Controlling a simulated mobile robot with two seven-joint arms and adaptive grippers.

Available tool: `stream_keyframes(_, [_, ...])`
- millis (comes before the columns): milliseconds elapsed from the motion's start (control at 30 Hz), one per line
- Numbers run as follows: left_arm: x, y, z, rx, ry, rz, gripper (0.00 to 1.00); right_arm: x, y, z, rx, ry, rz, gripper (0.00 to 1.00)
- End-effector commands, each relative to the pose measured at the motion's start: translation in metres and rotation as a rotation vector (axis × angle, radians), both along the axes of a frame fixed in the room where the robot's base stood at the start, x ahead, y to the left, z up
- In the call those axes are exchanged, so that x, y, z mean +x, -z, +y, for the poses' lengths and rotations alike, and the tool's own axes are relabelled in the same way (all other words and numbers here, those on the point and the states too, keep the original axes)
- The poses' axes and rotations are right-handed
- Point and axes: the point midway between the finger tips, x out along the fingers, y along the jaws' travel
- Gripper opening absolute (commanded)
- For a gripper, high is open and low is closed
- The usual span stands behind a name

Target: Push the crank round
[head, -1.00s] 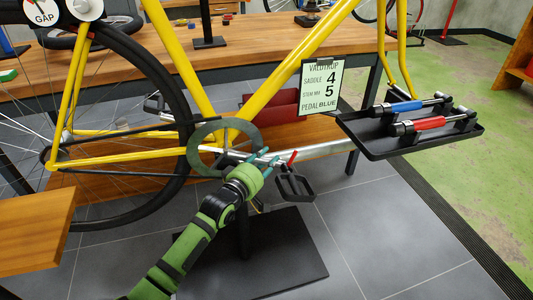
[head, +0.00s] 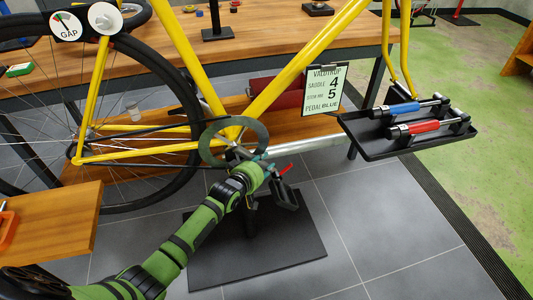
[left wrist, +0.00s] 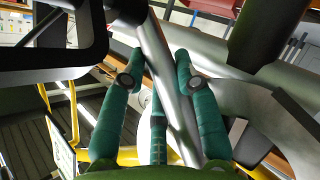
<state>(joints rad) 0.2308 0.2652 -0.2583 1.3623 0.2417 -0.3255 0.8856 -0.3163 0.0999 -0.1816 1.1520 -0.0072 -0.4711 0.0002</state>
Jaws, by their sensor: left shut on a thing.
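The yellow bike (head: 290,85) stands with its dark chainring (head: 207,141) in the middle of the head view. The crank runs down and right from it to a black pedal (head: 285,197). My left gripper (head: 269,172) is at the crank, just right of and below the chainring. The gripper and wrist hide most of the crank in the head view. My right gripper is not in view.
A black tray (head: 375,150) with a blue-handled and a red-handled tool juts out at right. A sign (head: 324,90) hangs before the workbench (head: 265,42). A wooden ledge (head: 60,222) is at lower left. A dark base plate (head: 300,247) lies on the grey floor.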

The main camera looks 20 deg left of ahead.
Motion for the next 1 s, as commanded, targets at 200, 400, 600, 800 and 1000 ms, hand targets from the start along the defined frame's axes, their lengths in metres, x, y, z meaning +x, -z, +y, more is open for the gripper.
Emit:
stream_keyframes(200, [-0.004,0.002,0.008,0.093,-0.001,0.059,0.00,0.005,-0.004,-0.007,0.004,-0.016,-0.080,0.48])
stream_keyframes(400, [-0.009,0.009,0.015,0.176,-0.001,0.115,0.00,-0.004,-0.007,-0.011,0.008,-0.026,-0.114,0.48])
stream_keyframes(600, [-0.014,0.016,0.023,0.259,-0.001,0.171,0.00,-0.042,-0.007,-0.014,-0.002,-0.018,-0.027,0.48])
stream_keyframes(800, [-0.019,0.020,0.031,0.340,-0.001,0.227,0.00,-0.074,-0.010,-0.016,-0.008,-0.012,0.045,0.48])
stream_keyframes(1000, [-0.025,0.024,0.039,0.424,0.000,0.280,0.00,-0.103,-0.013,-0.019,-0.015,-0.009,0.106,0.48])
